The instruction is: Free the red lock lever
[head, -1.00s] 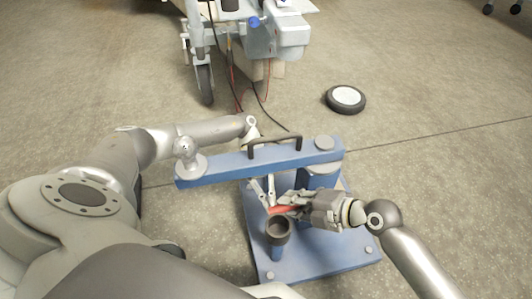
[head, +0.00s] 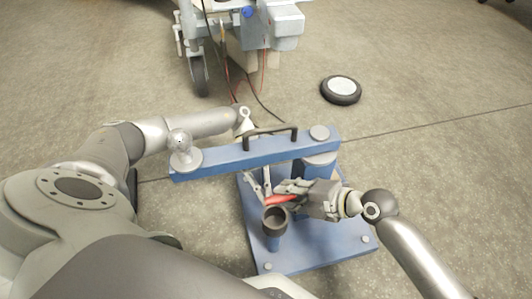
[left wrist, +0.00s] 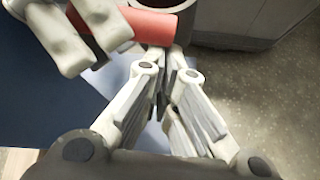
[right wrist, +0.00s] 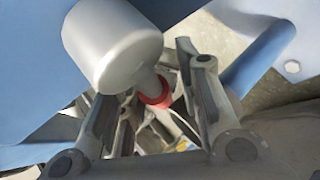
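The red lock lever (head: 281,199) lies beside a dark round cup on a blue post. It also shows at the top of the left wrist view (left wrist: 145,25). My right gripper (head: 287,190) is at the lever from the right. In the right wrist view its fingers (right wrist: 155,88) stand apart, with the lever's red end between them. Contact is unclear, since a grey cylinder covers part of the left finger. My left gripper (left wrist: 165,58) has its fingertips together just short of the lever, and I cannot tell whether they touch it.
The blue base plate (head: 318,243) lies below. A loose wheel (head: 341,90) lies on the open floor behind. A wheeled unit (head: 275,27) stands at the back.

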